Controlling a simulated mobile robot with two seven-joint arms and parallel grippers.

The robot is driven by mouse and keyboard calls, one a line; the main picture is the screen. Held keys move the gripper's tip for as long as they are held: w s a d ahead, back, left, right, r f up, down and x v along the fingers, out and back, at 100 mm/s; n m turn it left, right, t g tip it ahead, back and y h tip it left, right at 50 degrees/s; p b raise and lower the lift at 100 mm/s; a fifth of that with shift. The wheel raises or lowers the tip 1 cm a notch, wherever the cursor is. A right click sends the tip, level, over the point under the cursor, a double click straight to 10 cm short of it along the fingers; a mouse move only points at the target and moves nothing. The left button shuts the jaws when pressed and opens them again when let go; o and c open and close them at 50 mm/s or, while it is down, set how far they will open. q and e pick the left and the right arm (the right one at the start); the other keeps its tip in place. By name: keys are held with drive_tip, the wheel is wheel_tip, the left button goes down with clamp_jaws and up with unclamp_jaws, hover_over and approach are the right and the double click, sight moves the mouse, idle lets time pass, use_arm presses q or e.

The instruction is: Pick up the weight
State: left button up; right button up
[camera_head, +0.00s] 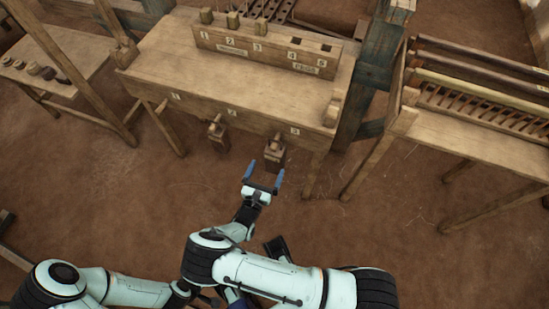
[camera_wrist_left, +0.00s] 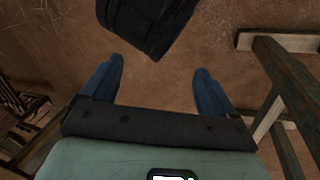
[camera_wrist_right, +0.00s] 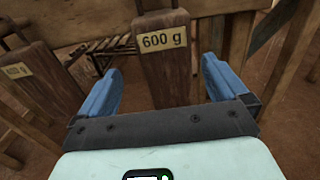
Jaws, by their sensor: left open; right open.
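My right gripper (camera_head: 264,174) is open and empty, just short of the 600 g weight. My left gripper (camera_wrist_left: 158,82) is open and empty over the floor.
The wooden table (camera_head: 180,60) carries a numbered block (camera_head: 265,47) with pegs in some holes. A side bench (camera_head: 60,50) with small dark items stands at left. A loom frame (camera_head: 480,95) stands at right. The brown floor in front is clear.

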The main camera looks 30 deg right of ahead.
sight(275, 153)
drive_tip(key=shift+x, duration=1.05)
drive_tip(key=shift+s+d+r+b+x, duration=0.1)
drive_tip(key=shift+b+x, duration=0.1)
drive_tip(key=shift+x, duration=0.7)
drive_tip(key=shift+s+d+r+b+x, duration=0.1)
drive_tip(key=shift+b+x, duration=0.15)
drive_tip(key=shift+x, duration=0.65)
drive_tip(key=shift+s+d+r+b+x, duration=0.1)
drive_tip(key=shift+b+x, duration=0.1)
drive_tip(key=shift+x, duration=0.75)
use_arm(q)
drive_tip(key=shift+w+a+f+t, duration=0.2)
drive_tip(key=shift+w+a+f, duration=0.15)
drive_tip(key=shift+w, duration=0.25)
drive_tip(key=shift+w+a+f+t, duration=0.25)
drive_tip(key=shift+w+f, duration=0.15)
drive_tip(key=shift+w, duration=0.15)
use_arm(e)
drive_tip(key=shift+c, duration=0.3)
drive_tip(key=c, duration=1.5)
drive_tip(key=shift+o, duration=0.2)
drive_tip(key=shift+r, duration=0.1)
